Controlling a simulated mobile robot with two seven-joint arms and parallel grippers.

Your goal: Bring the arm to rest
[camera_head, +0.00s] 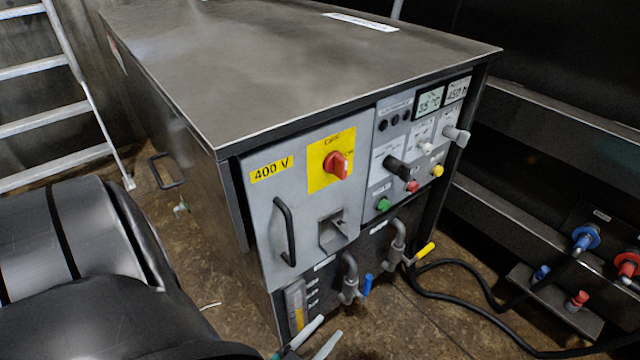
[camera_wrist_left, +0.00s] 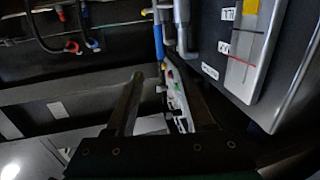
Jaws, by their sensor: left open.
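My left gripper (camera_head: 313,339) is low in the head view, at the bottom edge, with its two pale fingers apart. It is in front of the lower part of the grey machine cabinet (camera_head: 290,215), near a small gauge panel (camera_head: 296,306). In the left wrist view the same gripper (camera_wrist_left: 155,85) shows two dark fingers spread apart, with nothing seen held. A narrow white and green piece (camera_wrist_left: 178,105) shows by the right finger; I cannot tell what it is. My right gripper is in neither view.
The cabinet front carries a red rotary switch (camera_head: 337,165), a black handle (camera_head: 285,232), a blue-handled valve (camera_head: 366,285) and a yellow-handled valve (camera_head: 424,251). A black hose (camera_head: 480,307) runs right along the floor. A ladder (camera_head: 55,118) stands at the left. Brown floor (camera_head: 225,290) shows left of the cabinet.

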